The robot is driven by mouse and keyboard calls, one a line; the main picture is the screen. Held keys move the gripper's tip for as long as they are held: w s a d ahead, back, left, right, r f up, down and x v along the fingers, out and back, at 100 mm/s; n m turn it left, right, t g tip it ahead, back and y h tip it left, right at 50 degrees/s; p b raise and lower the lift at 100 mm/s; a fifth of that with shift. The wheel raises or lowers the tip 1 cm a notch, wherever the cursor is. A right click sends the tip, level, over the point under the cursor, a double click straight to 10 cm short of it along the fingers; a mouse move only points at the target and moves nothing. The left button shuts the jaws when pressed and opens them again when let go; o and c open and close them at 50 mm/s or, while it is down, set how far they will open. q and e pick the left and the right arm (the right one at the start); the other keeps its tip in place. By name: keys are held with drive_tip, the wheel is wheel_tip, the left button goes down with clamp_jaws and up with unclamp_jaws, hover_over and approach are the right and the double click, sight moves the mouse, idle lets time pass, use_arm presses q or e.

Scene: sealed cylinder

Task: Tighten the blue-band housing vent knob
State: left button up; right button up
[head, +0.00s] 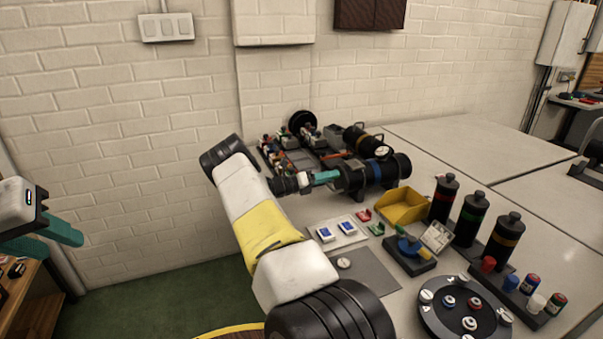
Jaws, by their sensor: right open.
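The black housing with a blue band (375,172) lies on its side in a holder at the middle of the table. Its vent knob cannot be made out clearly; the end towards my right gripper is partly covered. My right gripper (330,177), with teal fingers, reaches in from the left beside the housing. It is open, with its fingertips close to the housing's left end; I cannot tell whether they touch. My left gripper (62,236) is at the far left edge, well away from the table, with its teal fingers apart and nothing visible between them.
Another black cylinder (362,140) lies behind the housing. Small parts crowd the table behind my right gripper.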

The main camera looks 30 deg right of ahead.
drive_tip(key=a, duration=0.7)
drive_tip(key=shift+w+a, duration=0.3)
drive_tip(key=shift+w, duration=0.15)
